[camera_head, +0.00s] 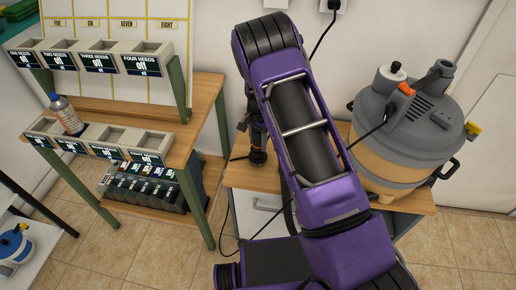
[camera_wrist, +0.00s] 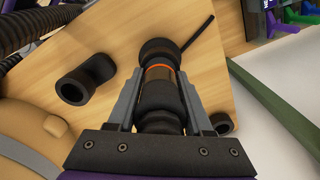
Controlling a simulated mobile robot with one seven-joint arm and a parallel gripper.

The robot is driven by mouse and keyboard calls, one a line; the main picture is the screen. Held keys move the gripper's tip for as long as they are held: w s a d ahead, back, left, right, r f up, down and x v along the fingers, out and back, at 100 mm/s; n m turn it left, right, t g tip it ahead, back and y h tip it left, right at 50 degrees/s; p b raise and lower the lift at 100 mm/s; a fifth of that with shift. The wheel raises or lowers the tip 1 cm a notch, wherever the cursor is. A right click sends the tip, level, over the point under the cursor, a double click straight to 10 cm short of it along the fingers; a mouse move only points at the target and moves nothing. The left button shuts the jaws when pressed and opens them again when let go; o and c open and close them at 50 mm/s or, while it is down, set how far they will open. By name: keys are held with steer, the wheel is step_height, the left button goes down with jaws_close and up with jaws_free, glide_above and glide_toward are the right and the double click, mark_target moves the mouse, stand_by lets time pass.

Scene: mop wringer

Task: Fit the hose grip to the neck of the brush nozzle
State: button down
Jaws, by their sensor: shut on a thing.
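My gripper (camera_wrist: 161,88) is shut on a black ribbed, stepped cylinder with an orange band, which appears to be the hose grip (camera_wrist: 160,104). One grey finger lies on each side of it. The head view shows a black upright piece (camera_head: 258,157) at the wooden top, beside my purple arm; most of my gripper is hidden there. A thin black bar (camera_wrist: 198,31) sticks out past the held piece's far end; it may belong to the brush nozzle, but the nozzle and its neck cannot be made out. Whether the held piece touches anything below is unclear.
A short black tube piece (camera_wrist: 85,80) lies left of my gripper, and a black ring-like part (camera_wrist: 222,122) shows at right. A grey and tan vacuum (camera_head: 405,130) fills the bench's right side. A shelf with labelled bins (camera_head: 100,57) stands at left.

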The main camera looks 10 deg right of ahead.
steer(key=shift+c, duration=1.1)
jaws_free()
step_height(320, 180, up, 17)
steer(key=p, duration=0.1)
steer(key=shift+r+p, duration=0.2)
steer(key=shift+p, duration=0.2)
